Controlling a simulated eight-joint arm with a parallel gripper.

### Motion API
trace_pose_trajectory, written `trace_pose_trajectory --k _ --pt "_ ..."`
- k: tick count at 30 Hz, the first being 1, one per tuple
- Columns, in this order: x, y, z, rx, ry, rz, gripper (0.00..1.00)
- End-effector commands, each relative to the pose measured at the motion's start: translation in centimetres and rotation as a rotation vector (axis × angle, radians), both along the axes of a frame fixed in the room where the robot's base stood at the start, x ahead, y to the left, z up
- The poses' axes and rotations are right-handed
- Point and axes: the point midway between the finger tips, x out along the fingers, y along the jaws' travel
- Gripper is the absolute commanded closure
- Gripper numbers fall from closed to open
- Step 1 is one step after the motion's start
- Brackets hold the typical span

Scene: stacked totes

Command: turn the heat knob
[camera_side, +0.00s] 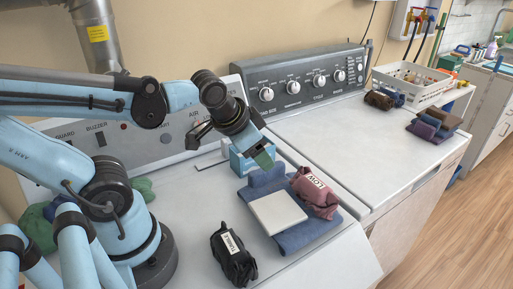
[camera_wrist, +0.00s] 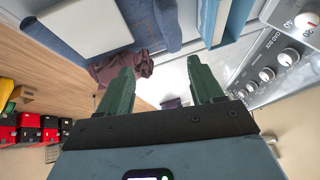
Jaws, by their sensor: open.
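The dryer's control panel (camera_side: 140,140) runs behind my arm in the side view, with printed words including BUZZER and several small buttons or lights. My arm covers part of it, and I cannot pick out a knob marked heat. The washer's panel (camera_side: 345,70) to the right carries several round silver knobs, such as one knob (camera_side: 266,94) at its left end. Knobs (camera_wrist: 285,56) also show at the right of the wrist view, near lettering LOAD SIZE. My gripper (camera_side: 264,160) points down in front of the panel by a blue box. Its green fingers (camera_wrist: 160,68) are apart and empty.
Below my gripper are the blue box (camera_side: 240,162), a folded blue cloth (camera_side: 300,236) bearing a pale square (camera_side: 276,213), a pink bundle marked LOW (camera_side: 316,192) and a black bundle (camera_side: 232,258). A white basket (camera_side: 412,82) stands right. The washer top (camera_side: 365,140) is mostly clear.

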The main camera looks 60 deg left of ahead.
Motion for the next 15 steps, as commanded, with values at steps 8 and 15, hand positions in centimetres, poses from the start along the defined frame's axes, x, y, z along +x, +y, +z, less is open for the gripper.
trace_pose_trajectory --k 8,15 --pt "1.0 5.8 -1.8 0.468 0.311 -0.203 0.34" --pt "1.1 10.4 -2.2 0.816 0.639 -0.314 0.34"
